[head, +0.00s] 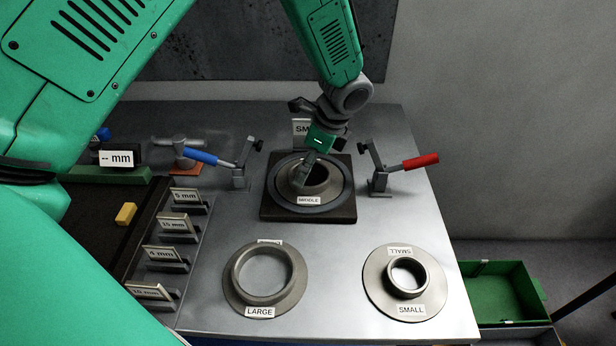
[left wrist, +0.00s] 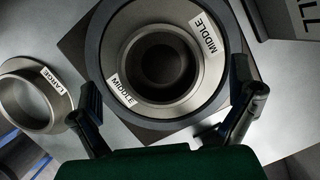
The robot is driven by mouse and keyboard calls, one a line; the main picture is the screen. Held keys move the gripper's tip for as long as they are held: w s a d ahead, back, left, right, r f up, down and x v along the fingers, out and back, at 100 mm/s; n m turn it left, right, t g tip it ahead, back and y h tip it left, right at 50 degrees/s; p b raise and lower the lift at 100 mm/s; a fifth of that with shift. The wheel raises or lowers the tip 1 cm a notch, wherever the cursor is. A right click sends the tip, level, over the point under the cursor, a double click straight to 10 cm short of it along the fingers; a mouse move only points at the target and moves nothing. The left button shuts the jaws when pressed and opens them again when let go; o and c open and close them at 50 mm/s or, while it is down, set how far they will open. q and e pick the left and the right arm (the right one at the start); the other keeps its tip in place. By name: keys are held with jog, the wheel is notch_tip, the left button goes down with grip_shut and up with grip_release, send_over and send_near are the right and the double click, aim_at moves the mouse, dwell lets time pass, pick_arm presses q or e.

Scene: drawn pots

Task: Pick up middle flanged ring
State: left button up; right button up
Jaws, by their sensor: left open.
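The middle flanged ring (head: 329,188) sits in a dark square fixture (head: 338,214) near the centre of the table, with a "MIDDLE" label at its front. My left gripper (head: 309,166) reaches down over it from the back. In the left wrist view the ring (left wrist: 196,88) lies beyond the fingers, with two "MIDDLE" labels on its flange. My left gripper (left wrist: 168,122) is open, its fingers wide apart, with nothing between the tips that I can see held. My right gripper is not in view.
The large ring (head: 233,292) and small ring (head: 374,290) lie in front. A blue-handled clamp (head: 240,176) and red-handled clamp (head: 378,180) flank the fixture. Thickness signs (head: 173,226) line the left; a green bin (head: 502,290) is at right. The table between the front rings is clear.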

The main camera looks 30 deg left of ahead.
aim_at(310, 181)
pick_arm(q)
jog(key=x, duration=0.2)
jog(key=shift+f, duration=0.35)
jog(key=shift+w+d+f, duration=0.1)
jog(key=shift+d+f, duration=0.15)
jog(key=shift+f, duration=0.1)
jog(key=shift+d+r, duration=0.1)
jog(key=shift+d, duration=0.05)
jog(key=c, duration=0.6)
jog(key=shift+a, duration=0.35)
jog(key=c, duration=1.1)
notch_tip(310, 181, up, 10)
jog(key=shift+f, duration=0.1)
